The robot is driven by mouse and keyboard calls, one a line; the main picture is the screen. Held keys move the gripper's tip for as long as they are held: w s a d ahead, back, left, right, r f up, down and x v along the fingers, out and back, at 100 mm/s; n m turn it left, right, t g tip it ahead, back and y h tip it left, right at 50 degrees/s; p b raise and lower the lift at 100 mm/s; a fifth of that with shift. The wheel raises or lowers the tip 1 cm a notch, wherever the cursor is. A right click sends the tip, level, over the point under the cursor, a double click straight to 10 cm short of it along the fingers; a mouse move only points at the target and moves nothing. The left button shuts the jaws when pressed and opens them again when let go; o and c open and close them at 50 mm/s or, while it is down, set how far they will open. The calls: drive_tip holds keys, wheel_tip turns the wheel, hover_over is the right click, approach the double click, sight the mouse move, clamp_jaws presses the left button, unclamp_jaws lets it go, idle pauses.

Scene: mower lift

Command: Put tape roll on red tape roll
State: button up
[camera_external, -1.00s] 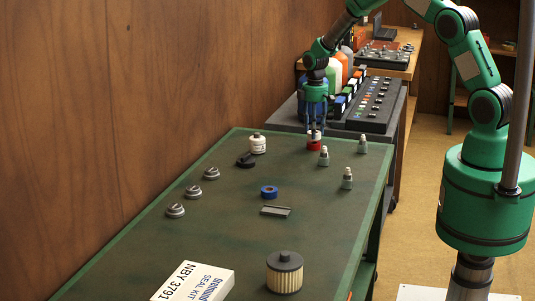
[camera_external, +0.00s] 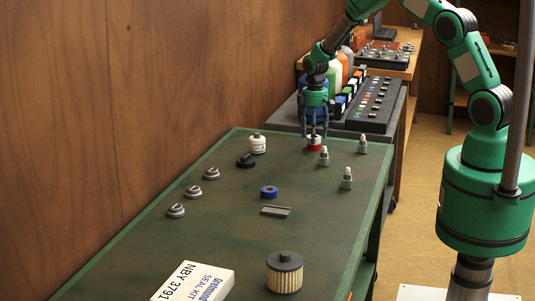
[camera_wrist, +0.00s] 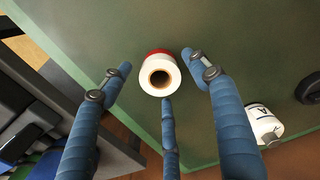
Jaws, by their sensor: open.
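A white tape roll (camera_wrist: 149,84) with a brown core shows between my fingers in the wrist view. The red tape roll (camera_wrist: 158,51) shows as a red edge behind it; the white roll covers most of it and appears to sit on top, slightly offset in this view. In the external view the stack is small at the far end of the green table, under my gripper (camera_external: 314,135). My gripper (camera_wrist: 158,78) is open, its three blue fingers spread around the stack and apart from the white roll.
Two grey-white bottle-like parts (camera_external: 323,157) (camera_external: 347,179) stand to the right of the stack. A white container (camera_external: 257,144) and a black part (camera_external: 246,161) stand to the left. A blue roll (camera_external: 269,191) lies nearer the camera. A dark bench (camera_external: 346,127) adjoins the far table edge.

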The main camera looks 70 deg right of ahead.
drive_tip(key=shift+r, duration=0.1)
wheel_tip(320, 180, up, 12)
drive_tip(key=p, duration=0.1)
drive_tip(key=shift+p, duration=0.3)
idle(0.3)
drive_tip(key=shift+r, duration=0.15)
idle(0.4)
drive_tip(key=s+a+r+t, duration=0.1)
drive_tip(key=s+a+r, duration=0.4)
drive_tip(key=a+r, duration=0.8)
drive_tip(key=s+a+r+t, duration=0.1)
drive_tip(key=s+a+r, duration=0.4)
drive_tip(key=a+r, duration=0.7)
drive_tip(key=s+a+r+t, duration=0.1)
drive_tip(key=s+a+r, duration=0.1)
drive_tip(key=s+a, duration=0.3)
drive_tip(key=s+a+r+m+t, duration=0.1)
drive_tip(key=s+a+r, duration=0.2)
drive_tip(key=s, duration=0.9)
drive_tip(key=s+a+r+m+t, duration=0.1)
drive_tip(key=s+a+r, duration=0.2)
drive_tip(key=s+a, duration=0.4)
drive_tip(key=s, duration=0.2)
drive_tip(key=shift+s+r+t, duration=0.25)
drive_tip(key=shift+s+t, duration=0.05)
drive_tip(key=shift+s, duration=0.05)
